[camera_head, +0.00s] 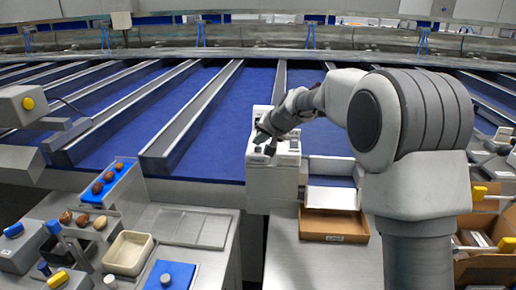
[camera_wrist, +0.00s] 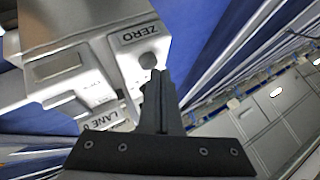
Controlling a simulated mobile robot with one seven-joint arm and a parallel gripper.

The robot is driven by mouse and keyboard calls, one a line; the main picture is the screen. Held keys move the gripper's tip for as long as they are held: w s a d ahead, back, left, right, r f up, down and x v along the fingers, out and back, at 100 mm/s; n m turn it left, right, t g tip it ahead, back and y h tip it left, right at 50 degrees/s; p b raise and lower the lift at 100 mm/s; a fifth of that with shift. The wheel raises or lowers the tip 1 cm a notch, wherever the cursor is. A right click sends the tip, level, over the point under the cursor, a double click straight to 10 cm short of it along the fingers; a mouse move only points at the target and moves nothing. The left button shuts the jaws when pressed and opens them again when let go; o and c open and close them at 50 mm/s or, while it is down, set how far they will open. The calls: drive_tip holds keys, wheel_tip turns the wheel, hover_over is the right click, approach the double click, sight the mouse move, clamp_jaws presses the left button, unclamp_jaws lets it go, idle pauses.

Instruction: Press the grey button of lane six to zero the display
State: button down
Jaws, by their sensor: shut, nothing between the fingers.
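The white lane six unit (camera_head: 272,188) stands at the front of the blue lanes, in the middle of the head view. In the wrist view its panel carries a "LANE 6" label (camera_wrist: 104,119), a "ZERO" label (camera_wrist: 140,33) and a display window (camera_wrist: 57,68). The round grey button (camera_wrist: 148,60) sits just below "ZERO". My gripper (camera_wrist: 158,74) is shut and empty, its tips right at the lower edge of the button. I cannot tell whether they touch it. In the head view my gripper (camera_head: 264,139) is over the unit's top and hides part of it.
An open brown cardboard box (camera_head: 334,237) is right of the unit. At left stand a cream tray (camera_head: 128,253), a blue strip with dates (camera_head: 112,183) and a blue pad (camera_head: 170,275). Metal dividers (camera_head: 200,112) separate the lanes behind.

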sight(259, 153)
drive_tip(key=shift+f+b, duration=0.3)
drive_tip(key=shift+f, duration=0.1)
idle(0.4)
drive_tip(key=shift+r, duration=0.15)
drive_tip(key=shift+r+p, duration=0.6)
drive_tip(key=shift+r, duration=0.15)
drive_tip(key=shift+r+p, duration=1.85)
drive_tip(key=shift+r, duration=0.65)
